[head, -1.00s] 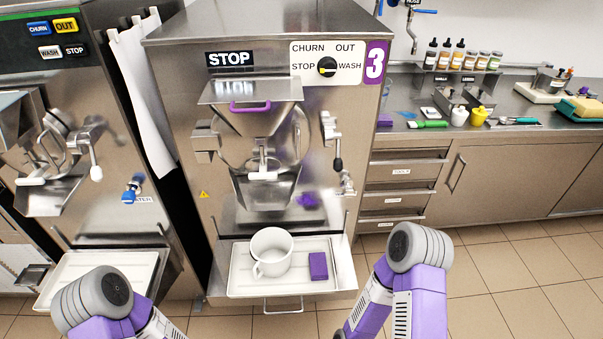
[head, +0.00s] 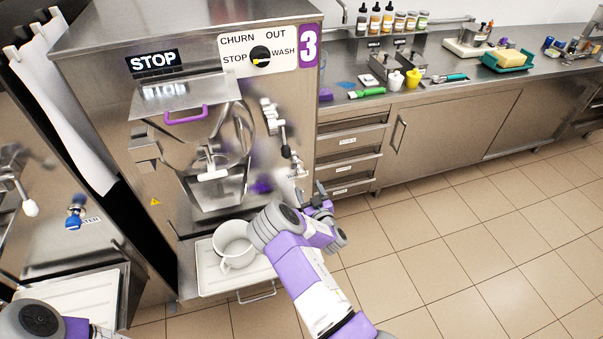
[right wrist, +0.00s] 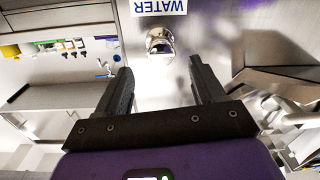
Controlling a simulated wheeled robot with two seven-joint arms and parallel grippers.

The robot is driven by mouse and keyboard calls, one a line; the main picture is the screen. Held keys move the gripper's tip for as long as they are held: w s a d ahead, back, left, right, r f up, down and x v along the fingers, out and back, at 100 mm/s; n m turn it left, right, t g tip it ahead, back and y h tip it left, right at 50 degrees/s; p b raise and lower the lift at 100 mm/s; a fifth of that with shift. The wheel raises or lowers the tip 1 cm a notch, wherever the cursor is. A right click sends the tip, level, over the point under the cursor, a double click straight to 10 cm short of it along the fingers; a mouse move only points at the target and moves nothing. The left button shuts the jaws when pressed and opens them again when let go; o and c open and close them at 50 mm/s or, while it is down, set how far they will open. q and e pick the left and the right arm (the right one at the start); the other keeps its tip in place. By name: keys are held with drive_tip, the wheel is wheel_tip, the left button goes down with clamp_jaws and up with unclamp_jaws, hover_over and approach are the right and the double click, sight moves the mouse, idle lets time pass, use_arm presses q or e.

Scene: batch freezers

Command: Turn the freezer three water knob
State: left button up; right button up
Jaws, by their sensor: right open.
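Freezer three (head: 100,120) stands in front of me, with a purple "3" sign at its top right corner. Its water knob (head: 298,168) is at the lower right of the front, partly hard to make out in the head view. In the right wrist view the shiny metal water knob (right wrist: 160,42) sits beside a "WATER" label (right wrist: 158,7). My right gripper (head: 321,192) is open, just in front of and below the knob. In the right wrist view my right gripper's fingers (right wrist: 161,70) are apart and empty, with the knob ahead between their tips, not gripped. My left gripper is out of view.
A white pitcher (head: 232,240) stands on the freezer's tray (head: 205,278), close to my right arm. A lever (head: 271,118) hangs on the front above the knob. Drawers (head: 347,165) lie to the right. The floor at right is clear.

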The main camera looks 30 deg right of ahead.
sight(302, 176)
drive_tip(key=w, duration=0.2)
drive_tip(key=w+d, duration=0.1)
drive_tip(key=w, duration=0.2)
drive_tip(key=w+b, duration=0.1)
drive_tip(key=w, duration=0.1)
drive_tip(key=shift+w+d+r, duration=0.15)
drive_tip(key=shift+w+d, duration=0.05)
drive_tip(key=shift+w, duration=0.05)
drive_tip(key=c, duration=1)
drive_tip(key=shift+c, duration=0.2)
